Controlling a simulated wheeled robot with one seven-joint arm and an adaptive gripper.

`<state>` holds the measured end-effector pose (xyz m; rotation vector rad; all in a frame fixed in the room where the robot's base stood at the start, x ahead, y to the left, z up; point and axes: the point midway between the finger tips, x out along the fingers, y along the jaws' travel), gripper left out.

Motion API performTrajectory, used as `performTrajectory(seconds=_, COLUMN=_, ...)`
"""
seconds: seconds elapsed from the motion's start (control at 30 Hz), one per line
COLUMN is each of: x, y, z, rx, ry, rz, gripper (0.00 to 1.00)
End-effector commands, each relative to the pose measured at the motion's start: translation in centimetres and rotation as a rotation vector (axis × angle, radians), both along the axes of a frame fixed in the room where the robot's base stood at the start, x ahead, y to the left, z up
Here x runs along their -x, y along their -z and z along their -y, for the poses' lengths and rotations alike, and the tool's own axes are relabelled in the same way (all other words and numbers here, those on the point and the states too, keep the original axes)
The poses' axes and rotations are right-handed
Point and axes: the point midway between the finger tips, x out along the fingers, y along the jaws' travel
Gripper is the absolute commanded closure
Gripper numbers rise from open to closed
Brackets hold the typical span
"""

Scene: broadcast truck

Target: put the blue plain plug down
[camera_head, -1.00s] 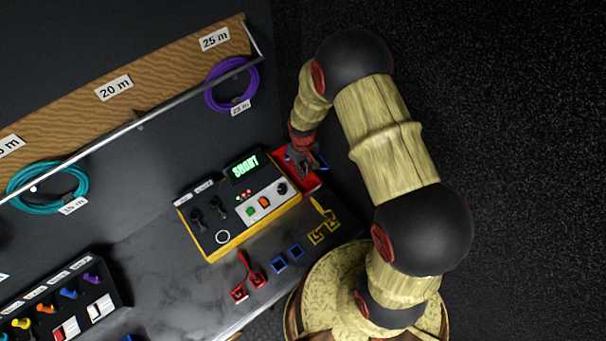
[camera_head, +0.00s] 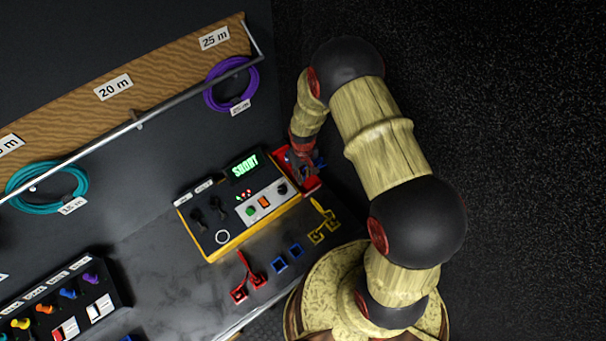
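My gripper (camera_head: 303,166) points down at the red tray (camera_head: 312,186) beside the tester box, at the table's right end. Small blue parts (camera_head: 319,161) show right by my fingers, at or over the tray. They may be the blue plain plug, but my gripper and wrist hide most of them. I cannot tell whether my fingers hold anything or how far apart they are.
The tester box (camera_head: 238,205) with a lit green display stands left of the tray. Red, blue (camera_head: 280,265) and yellow (camera_head: 323,232) pieces lie in front of it. A purple cable coil (camera_head: 213,98) hangs on the wall behind. Bare table lies left of the box.

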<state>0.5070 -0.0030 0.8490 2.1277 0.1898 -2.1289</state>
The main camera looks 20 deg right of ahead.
Motion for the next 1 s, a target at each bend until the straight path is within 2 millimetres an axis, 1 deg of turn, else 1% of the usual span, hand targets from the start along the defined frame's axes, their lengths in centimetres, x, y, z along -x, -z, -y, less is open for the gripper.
performTrajectory(seconds=0.07, x=0.0, y=-0.3, z=0.0, rx=0.000, ry=0.000, rz=0.000, gripper=0.78)
performTrajectory(seconds=0.17, x=-0.1, y=-1.2, z=0.0, rx=-0.001, ry=0.000, rz=0.003, gripper=0.78)
performTrajectory(seconds=0.27, x=-0.1, y=-2.9, z=0.0, rx=0.000, ry=0.000, rz=0.003, gripper=0.78)
performTrajectory(seconds=0.5, x=-0.1, y=-8.0, z=0.0, rx=0.000, ry=0.000, rz=0.004, gripper=0.78)
performTrajectory(seconds=0.6, x=-0.1, y=-9.7, z=0.0, rx=0.000, ry=0.000, rz=0.004, gripper=0.78)
performTrajectory(seconds=0.7, x=0.0, y=-11.0, z=0.0, rx=0.000, ry=0.000, rz=0.002, gripper=0.78)
performTrajectory(seconds=0.87, x=-0.1, y=-12.4, z=0.0, rx=0.000, ry=0.001, rz=0.003, gripper=0.78)
performTrajectory(seconds=0.97, x=-0.3, y=-14.8, z=0.0, rx=0.001, ry=0.006, rz=0.025, gripper=0.78)
performTrajectory(seconds=1.0, x=-0.4, y=-16.5, z=0.0, rx=0.000, ry=0.011, rz=0.041, gripper=0.78)
